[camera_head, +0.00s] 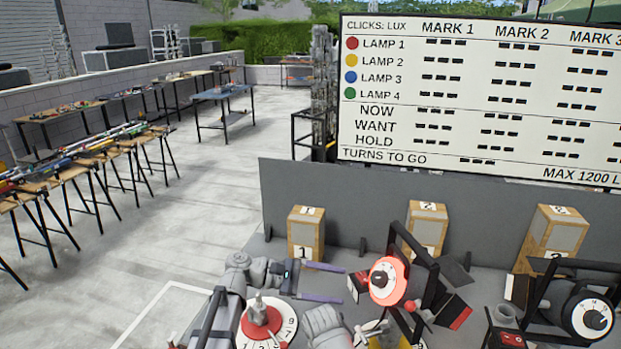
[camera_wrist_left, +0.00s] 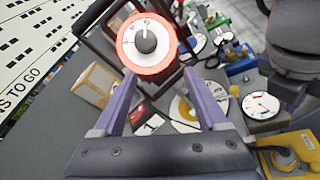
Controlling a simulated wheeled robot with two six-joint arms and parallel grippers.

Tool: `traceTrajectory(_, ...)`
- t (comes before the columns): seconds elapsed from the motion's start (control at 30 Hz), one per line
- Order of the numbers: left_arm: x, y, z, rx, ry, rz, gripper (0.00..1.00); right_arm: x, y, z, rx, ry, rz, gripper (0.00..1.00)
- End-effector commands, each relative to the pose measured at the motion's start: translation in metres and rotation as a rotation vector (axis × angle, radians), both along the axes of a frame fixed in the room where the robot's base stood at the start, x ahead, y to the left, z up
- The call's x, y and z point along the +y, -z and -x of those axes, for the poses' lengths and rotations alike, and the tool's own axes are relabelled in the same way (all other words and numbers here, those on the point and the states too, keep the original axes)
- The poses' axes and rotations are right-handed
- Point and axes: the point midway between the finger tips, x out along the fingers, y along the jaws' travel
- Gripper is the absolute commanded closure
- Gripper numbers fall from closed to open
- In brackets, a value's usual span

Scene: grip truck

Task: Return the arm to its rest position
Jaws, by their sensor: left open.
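My left gripper (camera_head: 343,284) is open and empty, its two purple fingers spread and pointing right in the head view. They also show in the left wrist view (camera_wrist_left: 158,78), apart, with nothing between them. Beyond the fingertips is a lamp with a red-rimmed dial (camera_head: 386,281), and this dial shows large in the left wrist view (camera_wrist_left: 146,42). The fingertips look apart from the dial in the head view; the exact gap is hard to tell. My right gripper is not seen.
A red knob (camera_head: 262,314) on a numbered white disc stands below my left gripper. Wooden blocks, one numbered 1 (camera_head: 304,252), stand along a grey panel (camera_head: 285,190). A second lamp with a white dial (camera_head: 592,318) is at right. A scoreboard (camera_head: 480,95) rises behind.

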Motion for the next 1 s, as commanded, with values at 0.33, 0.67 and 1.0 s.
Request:
traceTrajectory(0.33,0.099,0.134,0.052,-0.519,0.232,-0.701,0.25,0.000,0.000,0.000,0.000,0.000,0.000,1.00)
traceTrajectory(0.67,0.206,0.175,0.081,-0.757,0.619,-1.139,0.25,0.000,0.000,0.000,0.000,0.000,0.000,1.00)
traceTrajectory(1.0,0.189,0.178,0.110,-0.841,0.930,-1.220,0.25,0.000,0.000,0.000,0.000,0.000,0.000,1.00)
